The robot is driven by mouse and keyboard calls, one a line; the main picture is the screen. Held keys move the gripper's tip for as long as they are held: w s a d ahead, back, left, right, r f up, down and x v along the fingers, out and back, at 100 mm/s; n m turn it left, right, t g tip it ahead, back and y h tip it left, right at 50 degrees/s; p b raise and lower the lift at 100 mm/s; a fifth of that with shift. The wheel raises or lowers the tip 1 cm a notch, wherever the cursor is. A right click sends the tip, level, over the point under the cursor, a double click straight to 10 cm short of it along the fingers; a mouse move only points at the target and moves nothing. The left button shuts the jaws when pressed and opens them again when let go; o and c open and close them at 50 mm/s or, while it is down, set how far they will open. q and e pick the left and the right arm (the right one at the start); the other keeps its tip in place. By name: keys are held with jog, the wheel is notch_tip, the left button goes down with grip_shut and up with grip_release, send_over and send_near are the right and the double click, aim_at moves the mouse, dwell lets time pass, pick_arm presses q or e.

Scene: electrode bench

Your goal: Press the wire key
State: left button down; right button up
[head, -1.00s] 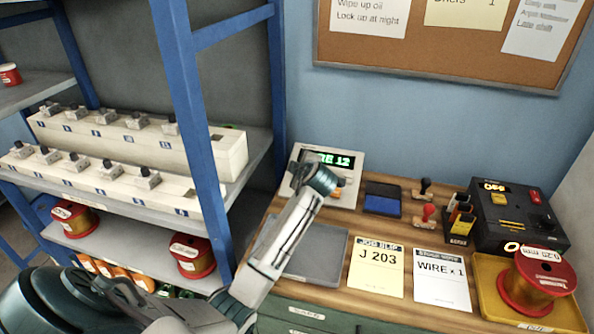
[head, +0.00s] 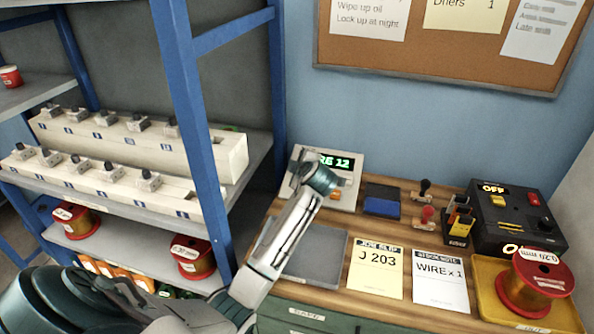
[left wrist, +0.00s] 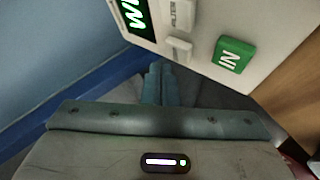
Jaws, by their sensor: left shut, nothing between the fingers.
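The pale keypad device (head: 352,160) stands at the back left of the bench, its lit green display (head: 338,161) partly hidden by my left arm and ending in "RE 12". My left gripper (head: 318,174) is over the device's left part, its fingertips hidden in the head view. In the left wrist view the shut, empty fingers (left wrist: 161,82) point at the device's edge, close to a small white key (left wrist: 178,49). Another white key (left wrist: 182,13) and a green key (left wrist: 233,54) sit beside it. I cannot read which is the wire key, or tell contact. My right gripper is not in view.
A grey tray (head: 312,255), job slip (head: 376,270) and wire note (head: 440,277) lie in front. A blue ink pad (head: 382,200), stamps, a black switch box (head: 515,220) and a wire spool (head: 535,285) stand right. A blue shelf post (head: 195,130) rises left.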

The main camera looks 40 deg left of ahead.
pick_arm(q)
jog(key=shift+s+d+r+p, duration=0.1)
jog(key=shift+s+r+p, duration=0.05)
jog(key=shift+r+p, duration=0.45)
jog(key=r, duration=0.1)
jog(key=s+r+p, duration=0.1)
jog(key=r+p, duration=0.1)
jog(key=shift+s+d+r, duration=0.15)
jog(key=shift+s+d, duration=0.05)
jog(key=shift+d, duration=0.05)
jog(key=shift+r, duration=0.1)
dwell(0.3)
